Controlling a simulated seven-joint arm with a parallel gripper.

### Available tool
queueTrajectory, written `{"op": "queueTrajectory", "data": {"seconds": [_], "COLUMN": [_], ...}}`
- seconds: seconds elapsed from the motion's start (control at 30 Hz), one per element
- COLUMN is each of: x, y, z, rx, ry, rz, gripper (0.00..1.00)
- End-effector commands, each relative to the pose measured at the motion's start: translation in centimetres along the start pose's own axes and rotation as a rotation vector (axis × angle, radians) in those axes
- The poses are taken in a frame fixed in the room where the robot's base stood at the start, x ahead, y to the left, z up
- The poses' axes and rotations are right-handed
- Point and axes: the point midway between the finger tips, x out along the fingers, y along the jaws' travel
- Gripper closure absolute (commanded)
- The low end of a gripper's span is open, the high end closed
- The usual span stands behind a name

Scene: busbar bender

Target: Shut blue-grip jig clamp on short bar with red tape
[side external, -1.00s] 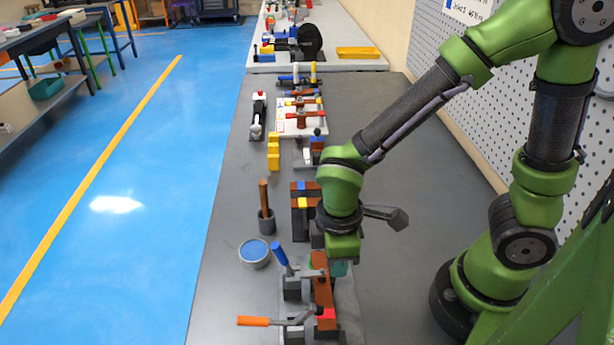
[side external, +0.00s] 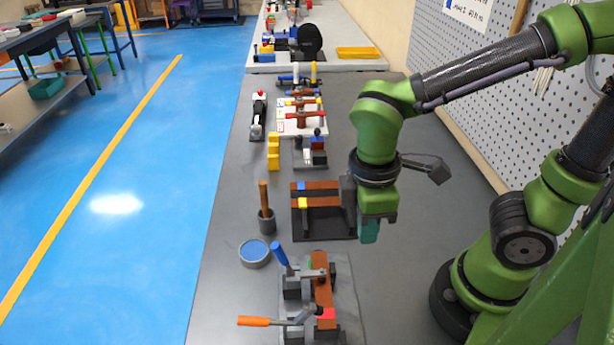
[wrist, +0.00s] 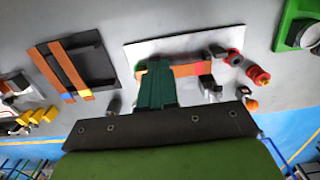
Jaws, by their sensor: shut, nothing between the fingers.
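The short brown bar (side external: 322,275) lies in the jig (side external: 345,285) at the near end of the bench, with red tape (side external: 326,313) at its near end. The blue-grip clamp (side external: 280,254) stands at the bar's left, its handle tilted up and left. Its grey arm reaches toward the bar; contact is unclear. My gripper (side external: 369,232) is shut and empty, above the bench beyond and right of the jig. In the wrist view, the teal fingers (wrist: 157,86) cover part of the bar (wrist: 188,71), with the red tape (wrist: 201,69) showing; the blue grip is not clear.
The orange-grip clamp (side external: 255,321) lies low, its handle pointing left. A black stand with brown bars (side external: 322,220) is beyond the jig. Bench right of it is clear.

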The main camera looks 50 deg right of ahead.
Motion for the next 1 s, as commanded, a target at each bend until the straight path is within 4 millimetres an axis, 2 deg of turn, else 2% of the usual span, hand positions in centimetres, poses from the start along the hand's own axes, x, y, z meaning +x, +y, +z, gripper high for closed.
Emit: {"op": "queueTrajectory", "data": {"seconds": [0.1,0.3,0.77,0.87,1.0], "x": [-1.3,-2.4,-2.5,-2.6,-4.7], "y": [0.0,0.0,0.1,0.4,3.5], "z": [1.3,2.5,2.4,1.5,0.6], "rx": [0.001,0.001,0.036,0.18,0.621], "ry": [0.004,0.001,0.011,0.09,0.369], "rz": [0.001,0.0,0.003,0.001,-0.035], "gripper": [1.0,1.0,1.0,1.0,1.0]}}
